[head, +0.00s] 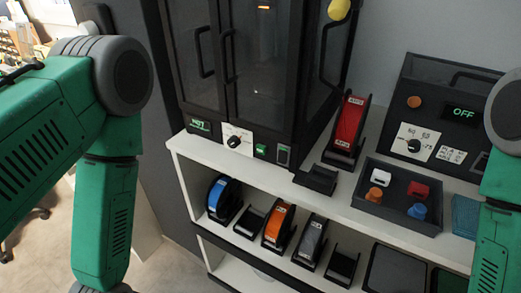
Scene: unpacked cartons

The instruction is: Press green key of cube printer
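The cube printer (235,60) is a tall black cabinet with dark glass doors and handles, standing on the white shelf unit. On its lower front are a small lit green display (200,125), a white panel with a black dial (234,141) and a small green key (261,149). A dark switch or socket sits just right of the key. My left arm comes in at the left and my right arm at the right edge. Both reach down out of the frame, and neither gripper is in view. Nothing touches the green key.
A red spool (348,124) in a holder and a black tray (397,196) of small coloured parts stand right of the printer. A black box reading OFF (464,113) is behind the tray. Blue, orange and grey spools (278,226) fill the shelf below. Floor shows at lower left.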

